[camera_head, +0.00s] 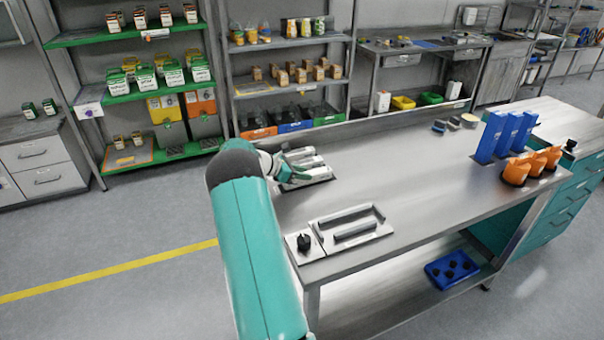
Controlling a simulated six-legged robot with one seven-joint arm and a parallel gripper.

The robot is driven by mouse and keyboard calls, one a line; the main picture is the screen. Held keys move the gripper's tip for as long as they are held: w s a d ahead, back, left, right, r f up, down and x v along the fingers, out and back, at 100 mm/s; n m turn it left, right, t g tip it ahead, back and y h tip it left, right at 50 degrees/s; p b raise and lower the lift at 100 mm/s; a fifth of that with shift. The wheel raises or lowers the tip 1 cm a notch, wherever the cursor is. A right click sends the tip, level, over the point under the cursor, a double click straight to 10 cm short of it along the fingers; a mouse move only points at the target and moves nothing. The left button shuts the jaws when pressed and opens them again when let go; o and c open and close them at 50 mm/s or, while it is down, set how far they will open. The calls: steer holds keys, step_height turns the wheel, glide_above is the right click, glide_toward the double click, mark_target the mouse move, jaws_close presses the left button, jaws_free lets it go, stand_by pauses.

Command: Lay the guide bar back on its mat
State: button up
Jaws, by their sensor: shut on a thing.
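My gripper (284,170) is at the far left of the steel bench, low over or at a dark mat (318,181). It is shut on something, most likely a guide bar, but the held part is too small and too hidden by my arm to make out. Pale bar-like pieces (304,160) lie side by side at the mat, just right of the gripper. I cannot tell whether the held piece touches the mat.
A pale plate with two metal bars (353,231) and a small plate with a black knob (304,243) lie at the bench's near left. Blue upright holders (507,135) and orange containers (532,165) stand at the right. The bench middle is clear.

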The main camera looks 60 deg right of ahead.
steer(key=shift+f, duration=0.15)
steer(key=o, duration=1.1)
